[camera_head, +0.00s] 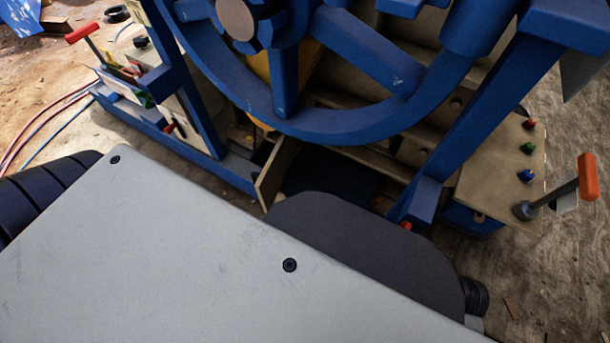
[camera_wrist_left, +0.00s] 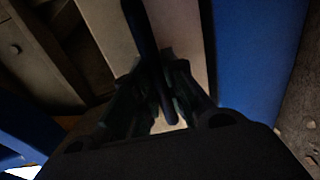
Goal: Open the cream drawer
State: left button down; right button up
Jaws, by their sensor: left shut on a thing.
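In the left wrist view, my left gripper (camera_wrist_left: 158,88) is shut on a dark bar-shaped handle (camera_wrist_left: 143,28). The handle stands in front of a cream panel (camera_wrist_left: 106,32), which looks like the face of the cream drawer; the view is dark and its edges are hard to read. In the head view, a thin cream board (camera_head: 277,174) stands nearly edge-on beside a dark recess low in the blue machine; I cannot tell whether it is part of the drawer. Neither gripper shows in the head view.
A large blue wheel (camera_head: 300,130) and blue frame (camera_head: 478,115) stand over the recess. A red-handled lever (camera_head: 588,178) and coloured buttons (camera_head: 528,148) are at right; another red-handled lever (camera_head: 82,33) is at left. Hoses (camera_head: 40,135) lie on the sandy ground.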

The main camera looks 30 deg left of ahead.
pick_arm(q)
jog(key=shift+s, duration=0.1)
jog(key=c, duration=1.5)
grip_release()
jog(key=shift+o, duration=0.2)
jog(key=v, duration=0.7)
jog(key=shift+s, duration=0.25)
jog(key=shift+s, duration=0.15)
